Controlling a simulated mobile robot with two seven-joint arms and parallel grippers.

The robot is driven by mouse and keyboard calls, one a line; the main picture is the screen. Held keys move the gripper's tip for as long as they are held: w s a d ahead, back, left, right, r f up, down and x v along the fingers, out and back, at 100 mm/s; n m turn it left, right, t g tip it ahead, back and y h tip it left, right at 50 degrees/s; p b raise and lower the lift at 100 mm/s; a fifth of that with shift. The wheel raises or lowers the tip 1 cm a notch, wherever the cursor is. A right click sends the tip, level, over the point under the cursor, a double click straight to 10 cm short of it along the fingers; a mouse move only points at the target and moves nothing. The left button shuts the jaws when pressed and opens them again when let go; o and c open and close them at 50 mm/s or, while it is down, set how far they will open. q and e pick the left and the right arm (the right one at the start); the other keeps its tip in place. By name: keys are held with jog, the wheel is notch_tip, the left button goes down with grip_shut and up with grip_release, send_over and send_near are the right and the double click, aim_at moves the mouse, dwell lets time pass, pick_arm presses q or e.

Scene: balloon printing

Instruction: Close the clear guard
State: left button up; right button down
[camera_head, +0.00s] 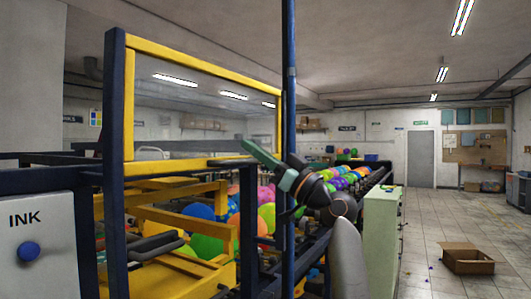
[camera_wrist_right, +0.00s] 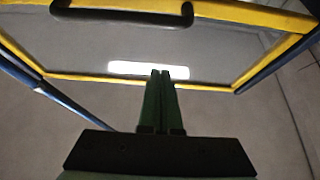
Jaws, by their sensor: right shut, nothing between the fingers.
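The clear guard (camera_head: 205,112) is a see-through panel in a yellow frame, standing raised between dark blue posts in the head view. In the right wrist view the guard's clear panel (camera_wrist_right: 75,45) spans the upper part of the picture. A black bar handle (camera_wrist_right: 120,17) sits on its yellow edge at the top there. My right gripper (camera_head: 249,145), with green fingers, is near the guard's lower right corner in the head view. In the wrist view the fingers (camera_wrist_right: 161,73) are shut, empty, and overlap the panel; I cannot tell whether they touch it. My left gripper is out of view.
Colourful balloons (camera_head: 207,247) lie inside the machine below the guard. A grey ink box (camera_head: 42,245) with a blue knob is at the left. A pale green cabinet (camera_head: 381,240) stands right of my arm. An open carton (camera_head: 467,259) lies on the otherwise mostly clear floor.

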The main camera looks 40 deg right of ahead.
jog(key=w, duration=0.1)
jog(key=w+a+f+p, duration=0.1)
jog(key=w+f, duration=0.1)
jog(key=shift+w+a, duration=0.25)
jog(key=shift+w, duration=0.05)
jog(key=shift+f, duration=0.1)
